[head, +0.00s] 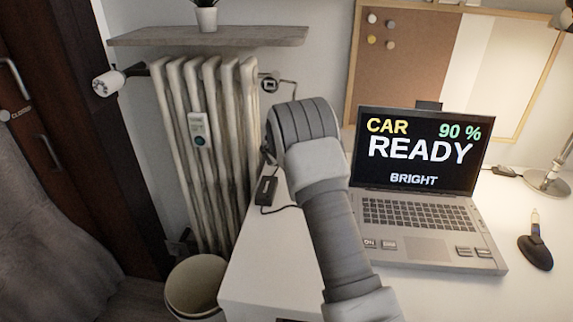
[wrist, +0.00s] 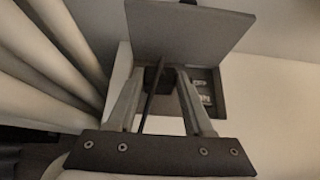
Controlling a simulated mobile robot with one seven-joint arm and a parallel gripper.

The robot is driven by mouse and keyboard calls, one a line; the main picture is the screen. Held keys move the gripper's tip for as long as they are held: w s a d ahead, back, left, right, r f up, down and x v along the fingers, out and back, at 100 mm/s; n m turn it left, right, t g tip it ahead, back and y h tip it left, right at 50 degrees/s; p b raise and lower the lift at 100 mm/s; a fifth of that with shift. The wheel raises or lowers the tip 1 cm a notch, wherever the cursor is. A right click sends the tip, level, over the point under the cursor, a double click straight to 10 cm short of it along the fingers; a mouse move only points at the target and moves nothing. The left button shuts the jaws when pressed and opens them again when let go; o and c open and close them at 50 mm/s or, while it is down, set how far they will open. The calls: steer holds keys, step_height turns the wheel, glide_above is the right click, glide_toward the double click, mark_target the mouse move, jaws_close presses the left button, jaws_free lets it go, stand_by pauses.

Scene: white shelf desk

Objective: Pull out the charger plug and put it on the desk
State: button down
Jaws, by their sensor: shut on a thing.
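In the wrist view the two fingers of my gripper (wrist: 159,76) are closed on a small dark thing, which looks like the charger plug (wrist: 153,78). A dark cable runs from it toward the camera between the fingers. Right behind the fingertips is a socket box (wrist: 206,100) with its grey lid (wrist: 185,30) raised and light outlets showing at the right. I cannot tell whether the plug is in an outlet or clear of it. In the head view my arm hides the gripper, plug and box. A black charger brick (head: 265,189) with its cable lies on the left edge of the white desk (head: 285,255).
A laptop (head: 415,180) reading "CAR READY 90 %" stands on the desk, right of my arm. A radiator (head: 205,140) and a bin (head: 195,287) are left of the desk. The desk's front left is clear.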

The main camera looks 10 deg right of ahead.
steer(key=shift+r+p, duration=0.65)
steer(key=shift+r, duration=0.1)
step_height(320, 180, up, 6)
steer(key=p, duration=0.5)
steer(key=s+a+b, duration=0.1)
steer(key=s+b, duration=0.1)
steer(key=b, duration=0.1)
steer(key=s+a+b, duration=0.1)
steer(key=s+b, duration=0.2)
steer(key=s+a+f+b, duration=0.1)
steer(key=s+b, duration=0.1)
steer(key=s, duration=0.1)
steer(key=shift+a+b, duration=0.2)
steer(key=shift+b, duration=0.2)
steer(key=s+a+b, duration=0.3)
steer(key=s+a, duration=0.1)
steer(key=s, duration=0.6)
steer(key=s+a+b, duration=0.3)
steer(key=s+a, duration=0.2)
steer(key=s, duration=0.6)
steer(key=shift+s+r, duration=0.25)
